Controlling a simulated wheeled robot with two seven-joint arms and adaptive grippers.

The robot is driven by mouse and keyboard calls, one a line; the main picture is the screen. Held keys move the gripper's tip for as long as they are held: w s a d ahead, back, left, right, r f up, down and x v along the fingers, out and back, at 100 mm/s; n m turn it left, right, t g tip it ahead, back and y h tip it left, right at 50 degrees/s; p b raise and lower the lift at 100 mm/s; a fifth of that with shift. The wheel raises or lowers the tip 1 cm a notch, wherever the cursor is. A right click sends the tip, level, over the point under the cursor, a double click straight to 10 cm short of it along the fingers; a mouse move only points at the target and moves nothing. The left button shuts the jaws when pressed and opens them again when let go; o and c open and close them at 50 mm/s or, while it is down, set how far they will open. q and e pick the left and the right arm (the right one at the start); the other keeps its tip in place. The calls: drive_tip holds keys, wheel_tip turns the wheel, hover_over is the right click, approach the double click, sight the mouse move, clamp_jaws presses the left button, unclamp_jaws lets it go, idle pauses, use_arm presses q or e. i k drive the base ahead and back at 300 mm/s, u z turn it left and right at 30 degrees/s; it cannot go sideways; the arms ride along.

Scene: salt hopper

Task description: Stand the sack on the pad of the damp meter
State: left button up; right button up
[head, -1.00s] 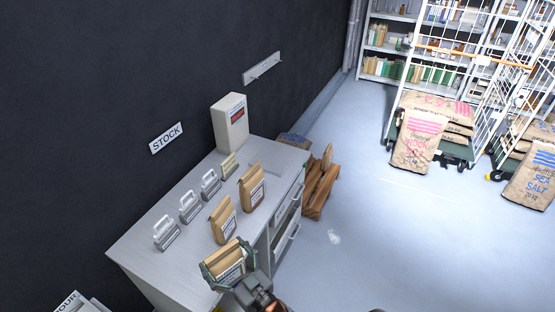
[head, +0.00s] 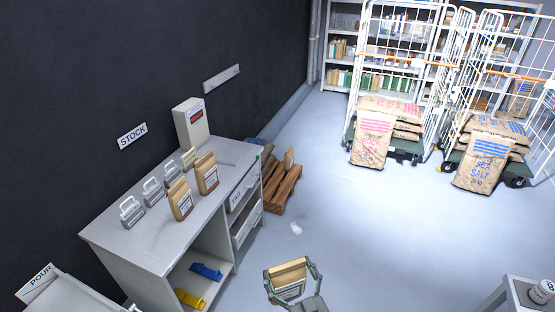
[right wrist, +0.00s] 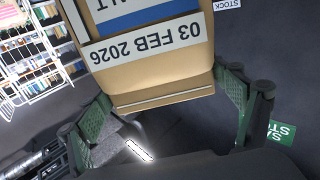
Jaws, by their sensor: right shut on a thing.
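A small tan paper sack (head: 288,272) with a white label is held in my right gripper (head: 291,283), over the floor to the right of the bench. In the right wrist view the sack (right wrist: 150,75) fills the gap between the green fingers of my right gripper (right wrist: 165,105); its label reads 03 FEB 2026, upside down in the picture. The damp meter (head: 191,123), a cream box with a dark and red panel, stands at the bench's far end. Its pad cannot be made out clearly. My left gripper is not in view.
Two similar sacks, a near one (head: 181,200) and a far one (head: 207,173), stand on the bench (head: 150,245). Several grey handled blocks (head: 131,212) line its wall side. A wooden pallet (head: 283,187) lies beyond; a small table (head: 515,292) stands at the lower right.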

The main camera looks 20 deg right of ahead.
sight(228, 153)
drive_tip(key=z, duration=1.1)
drive_tip(key=i, duration=1.15)
drive_tip(key=u, duration=0.45)
drive_tip(key=i, duration=0.75)
drive_tip(key=u, duration=1.35)
drive_tip(key=i, duration=0.9)
drive_tip(key=u, duration=0.1)
